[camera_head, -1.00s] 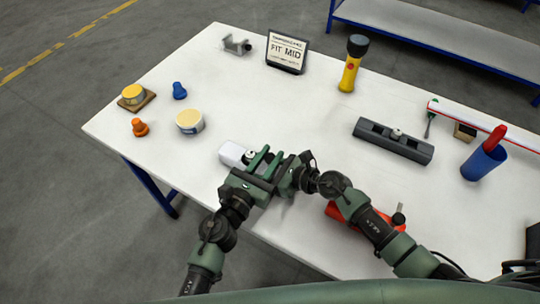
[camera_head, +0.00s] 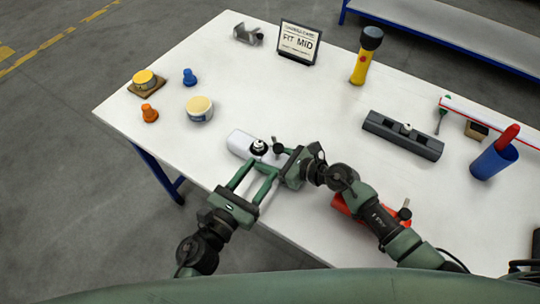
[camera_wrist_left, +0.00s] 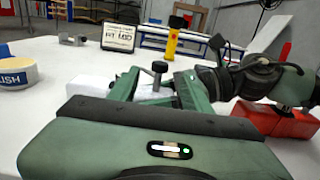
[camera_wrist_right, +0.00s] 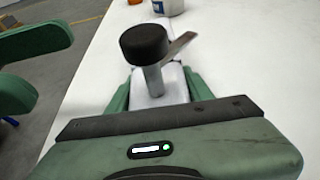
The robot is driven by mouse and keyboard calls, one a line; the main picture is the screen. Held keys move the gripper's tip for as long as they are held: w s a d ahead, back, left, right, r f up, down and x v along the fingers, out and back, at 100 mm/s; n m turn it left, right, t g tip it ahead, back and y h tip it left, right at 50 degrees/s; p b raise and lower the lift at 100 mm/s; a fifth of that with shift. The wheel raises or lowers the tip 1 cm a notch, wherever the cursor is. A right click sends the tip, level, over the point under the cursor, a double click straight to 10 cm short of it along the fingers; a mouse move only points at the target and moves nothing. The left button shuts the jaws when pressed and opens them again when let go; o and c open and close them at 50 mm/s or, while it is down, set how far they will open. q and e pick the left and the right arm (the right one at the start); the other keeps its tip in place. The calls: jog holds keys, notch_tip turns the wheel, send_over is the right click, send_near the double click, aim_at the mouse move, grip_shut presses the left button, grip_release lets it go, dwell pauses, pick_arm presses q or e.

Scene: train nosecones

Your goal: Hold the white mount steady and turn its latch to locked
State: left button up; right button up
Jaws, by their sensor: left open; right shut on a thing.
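The white mount (camera_head: 241,142) lies near the table's front edge, with a round black knob (camera_wrist_right: 145,44) on a grey post and a flat metal lever beside it. My right gripper (camera_head: 284,154) is shut on the mount from the right; in the right wrist view its green fingers flank the white body (camera_wrist_right: 160,86). My left gripper (camera_head: 258,172) is open, its two fingers pointing at the mount from the front edge. In the left wrist view the knob (camera_wrist_left: 160,67) shows between the left fingers, beyond them. Whether the latch is locked I cannot tell.
A red block (camera_head: 345,208) lies partly under my right arm. A dark grey rail (camera_head: 402,136), a blue cup (camera_head: 493,161) and a yellow flashlight (camera_head: 364,60) stand farther right. A round tub (camera_head: 199,109) is left of the mount. The table's middle is clear.

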pick_arm(q)
jog(key=shift+v, duration=1.4)
jog(key=shift+c, duration=0.2)
